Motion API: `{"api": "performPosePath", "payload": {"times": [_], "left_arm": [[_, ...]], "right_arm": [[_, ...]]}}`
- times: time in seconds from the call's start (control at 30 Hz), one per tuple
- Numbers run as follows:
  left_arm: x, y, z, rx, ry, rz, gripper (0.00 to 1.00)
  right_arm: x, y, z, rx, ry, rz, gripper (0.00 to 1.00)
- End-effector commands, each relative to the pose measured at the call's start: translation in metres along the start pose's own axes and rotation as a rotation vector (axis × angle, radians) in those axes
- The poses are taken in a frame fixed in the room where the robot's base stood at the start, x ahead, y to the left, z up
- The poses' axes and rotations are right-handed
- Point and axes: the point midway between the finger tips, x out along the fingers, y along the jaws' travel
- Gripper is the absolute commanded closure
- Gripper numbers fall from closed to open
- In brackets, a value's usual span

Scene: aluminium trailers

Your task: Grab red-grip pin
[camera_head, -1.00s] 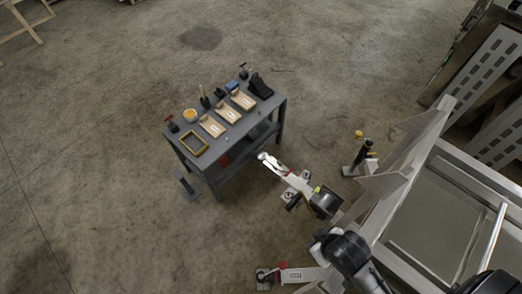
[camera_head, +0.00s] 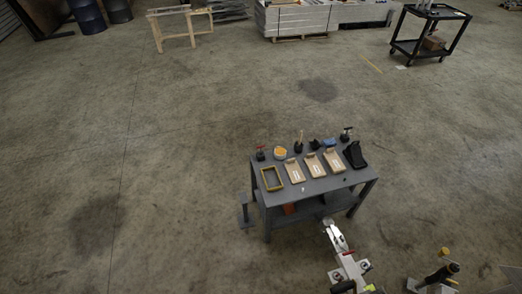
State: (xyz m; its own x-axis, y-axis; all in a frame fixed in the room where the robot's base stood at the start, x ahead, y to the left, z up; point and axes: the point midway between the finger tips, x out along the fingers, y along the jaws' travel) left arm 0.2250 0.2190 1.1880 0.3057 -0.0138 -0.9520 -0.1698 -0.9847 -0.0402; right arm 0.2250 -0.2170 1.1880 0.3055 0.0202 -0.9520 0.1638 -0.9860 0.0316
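A small item with a red top and dark base (camera_head: 260,152) stands at the back left corner of the grey work table (camera_head: 321,186). It looks like the red-grip pin, but it is too small to tell its details. It stands behind a yellow-rimmed tray (camera_head: 272,179) and left of a round container with orange contents (camera_head: 280,153). Neither of my grippers shows in the head view.
Several wooden trays (camera_head: 294,171), a black holder (camera_head: 355,155) and dark tools fill the tabletop. A trailer coupling (camera_head: 338,238) lies in front of the table. Open floor is left of it. A black cart (camera_head: 430,47) stands far right.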

Motion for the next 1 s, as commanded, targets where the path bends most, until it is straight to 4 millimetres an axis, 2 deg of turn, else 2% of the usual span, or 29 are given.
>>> {"api": "performPosePath", "payload": {"times": [0.47, 0.9, 1.0], "left_arm": [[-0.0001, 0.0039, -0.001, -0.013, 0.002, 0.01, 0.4], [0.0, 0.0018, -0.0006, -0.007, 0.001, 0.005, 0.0], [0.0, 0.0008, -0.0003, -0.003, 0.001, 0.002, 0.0]], "right_arm": [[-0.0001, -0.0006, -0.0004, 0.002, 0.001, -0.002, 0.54], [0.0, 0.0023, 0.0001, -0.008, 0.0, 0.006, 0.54], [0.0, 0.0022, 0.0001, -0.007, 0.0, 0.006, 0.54]]}}
